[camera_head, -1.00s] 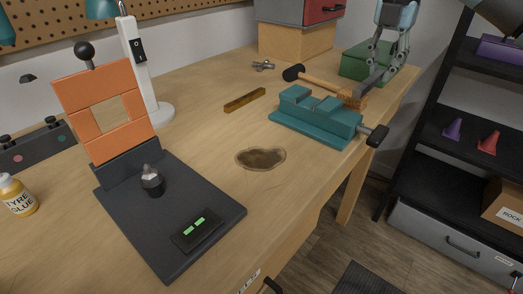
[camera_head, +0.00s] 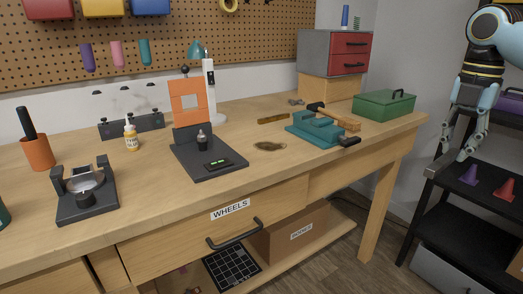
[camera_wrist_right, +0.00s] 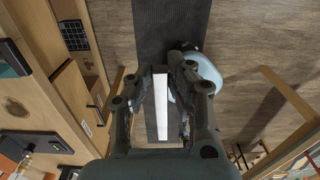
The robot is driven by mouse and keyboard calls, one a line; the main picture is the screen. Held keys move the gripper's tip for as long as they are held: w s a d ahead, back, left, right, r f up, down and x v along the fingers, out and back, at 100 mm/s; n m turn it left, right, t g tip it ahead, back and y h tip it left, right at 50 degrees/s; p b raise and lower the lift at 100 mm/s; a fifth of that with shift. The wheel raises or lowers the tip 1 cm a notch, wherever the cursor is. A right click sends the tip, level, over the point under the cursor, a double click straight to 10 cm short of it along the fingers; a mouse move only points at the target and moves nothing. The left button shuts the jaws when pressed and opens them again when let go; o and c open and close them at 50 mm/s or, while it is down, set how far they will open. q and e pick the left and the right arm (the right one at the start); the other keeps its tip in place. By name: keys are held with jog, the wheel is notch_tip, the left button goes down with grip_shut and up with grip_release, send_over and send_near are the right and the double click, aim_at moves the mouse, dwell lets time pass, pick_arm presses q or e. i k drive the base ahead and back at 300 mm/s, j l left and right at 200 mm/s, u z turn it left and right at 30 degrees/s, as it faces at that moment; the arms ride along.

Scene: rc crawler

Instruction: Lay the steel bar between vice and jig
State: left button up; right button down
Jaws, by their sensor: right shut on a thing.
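My right gripper (camera_head: 456,146) hangs at the right, beyond the table end and in front of the dark shelf. In the right wrist view its fingers (camera_wrist_right: 160,108) are shut on the steel bar (camera_wrist_right: 161,104), a long, flat, bright piece held over the floor. The jig (camera_head: 207,168), a dark base with an orange upright frame, stands left of the vice. My left gripper is not in view.
A brown stain (camera_head: 269,146) marks the bench between vice and jig, with a brownish bar (camera_head: 273,118) behind it. A green toolbox (camera_head: 384,104) stands at the right bench end. A dark shelf (camera_head: 464,193) with cones stands at the right. The bench front has a wheels drawer (camera_head: 180,240).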

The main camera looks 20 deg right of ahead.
aim_at(264, 143)
jog(key=k+l+u, duration=0.15)
jog(key=u, duration=1.7)
jog(key=k+l, duration=0.15)
jog(key=l, duration=0.25)
jog(key=k+l+u, duration=0.1)
jog(key=l, duration=0.3)
jog(key=k+l, duration=0.25)
jog(key=l, duration=0.15)
jog(key=k+l+u, duration=0.1)
jog(key=l, duration=0.3)
jog(key=k+l, duration=0.25)
jog(key=l, duration=0.15)
jog(key=k+l, duration=0.2)
jog(key=l, duration=0.15)
jog(key=u, duration=0.05)
